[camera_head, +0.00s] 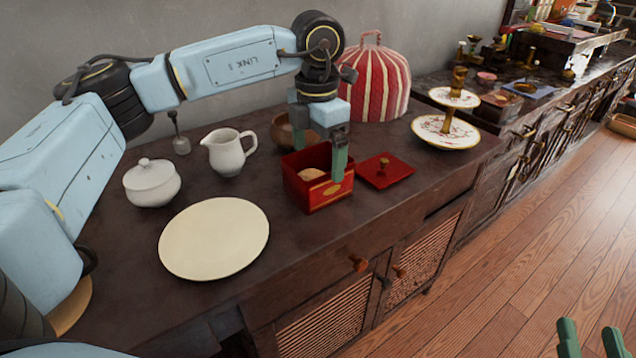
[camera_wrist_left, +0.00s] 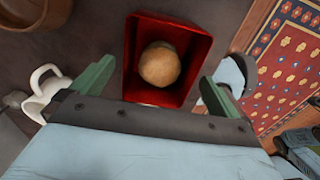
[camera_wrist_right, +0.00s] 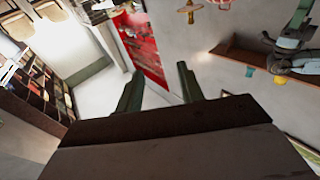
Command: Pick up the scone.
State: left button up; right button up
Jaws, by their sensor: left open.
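The scone (camera_head: 311,174) is a round tan bun lying inside an open red box (camera_head: 325,196) on the dark counter. In the left wrist view the scone (camera_wrist_left: 159,64) sits inside the red box (camera_wrist_left: 193,81), ahead of the fingers. My left gripper (camera_head: 320,145) is open and points down over the box, with one green finger in front of the box's right part. In the left wrist view its fingers (camera_wrist_left: 150,82) are spread on either side with nothing between them. My right gripper (camera_head: 590,340) is open and empty, low at the right, away from the counter.
A red lid (camera_head: 385,170) lies right of the box. A cream plate (camera_head: 214,238), white lidded pot (camera_head: 152,182), white jug (camera_head: 228,151) and brown bowl (camera_head: 290,131) stand left and behind. A striped cosy (camera_head: 377,82) and tiered stand (camera_head: 445,131) are further right.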

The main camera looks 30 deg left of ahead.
aim_at(318, 172)
pick_arm(q)
notch_tip(318, 172, down, 3)
jog(key=shift+w+r+b, duration=0.1)
jog(key=shift+b, duration=0.6)
jog(key=shift+f+b, duration=0.3)
jog(key=shift+f, duration=0.4)
pick_arm(e)
notch_tip(318, 172, up, 6)
jog(key=s+t+y, duration=0.1)
jog(key=s+t, duration=0.1)
jog(key=t, duration=0.2)
jog(key=shift+a+t+y, duration=0.15)
jog(key=shift+t+y, duration=0.25)
pick_arm(q)
jog(key=shift+c, duration=0.3)
pick_arm(e)
jog(key=shift+s, duration=0.1)
pick_arm(q)
jog(key=c, duration=1)
jog(key=shift+c, duration=0.2)
jog(key=shift+r, duration=0.15)
